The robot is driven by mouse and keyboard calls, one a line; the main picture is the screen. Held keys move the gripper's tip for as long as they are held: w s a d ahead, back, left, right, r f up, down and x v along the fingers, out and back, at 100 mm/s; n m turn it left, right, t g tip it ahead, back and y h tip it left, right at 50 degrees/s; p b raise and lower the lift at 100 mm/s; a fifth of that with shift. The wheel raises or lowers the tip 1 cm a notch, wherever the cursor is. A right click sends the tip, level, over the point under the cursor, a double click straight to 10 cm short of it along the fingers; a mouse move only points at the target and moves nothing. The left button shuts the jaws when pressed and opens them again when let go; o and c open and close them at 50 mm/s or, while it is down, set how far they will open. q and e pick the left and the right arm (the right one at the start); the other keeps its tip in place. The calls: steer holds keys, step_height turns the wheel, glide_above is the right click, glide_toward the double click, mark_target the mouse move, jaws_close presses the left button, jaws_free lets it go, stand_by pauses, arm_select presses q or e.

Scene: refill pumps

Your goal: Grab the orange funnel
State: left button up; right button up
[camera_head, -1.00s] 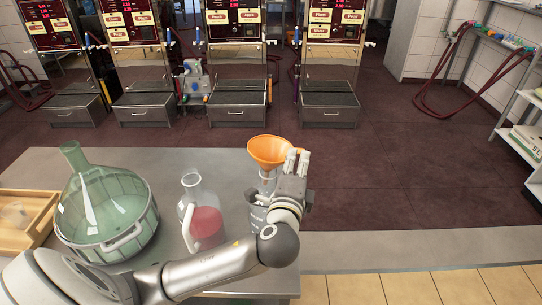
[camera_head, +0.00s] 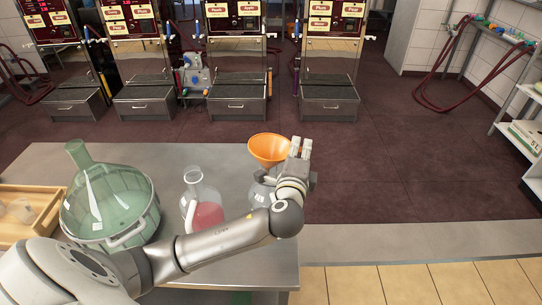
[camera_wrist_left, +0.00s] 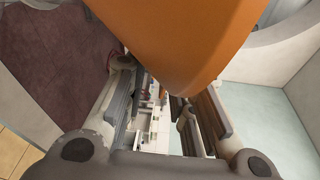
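The orange funnel (camera_head: 268,149) stands upright, its wide cone up, in the neck of a clear labelled vessel (camera_head: 259,193) on the table's right part. My left gripper (camera_head: 301,148) is just right of the funnel, fingers pointing up near its rim. In the left wrist view the funnel (camera_wrist_left: 170,38) fills the top centre, very close. The left gripper's fingers (camera_wrist_left: 165,108) are spread apart there, with a gap between them. Whether a finger touches the funnel cannot be told. The funnel's spout is mostly hidden. My right gripper is not in view.
A flask of red liquid (camera_head: 204,207) stands left of the funnel. A large green glass vessel (camera_head: 108,195) and a wooden tray (camera_head: 27,232) are farther left on the metal table (camera_head: 200,154). Dispensing machines (camera_head: 236,60) stand behind. Floor right of the table is clear.

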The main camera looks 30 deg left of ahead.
arm_select(q)
jaws_close()
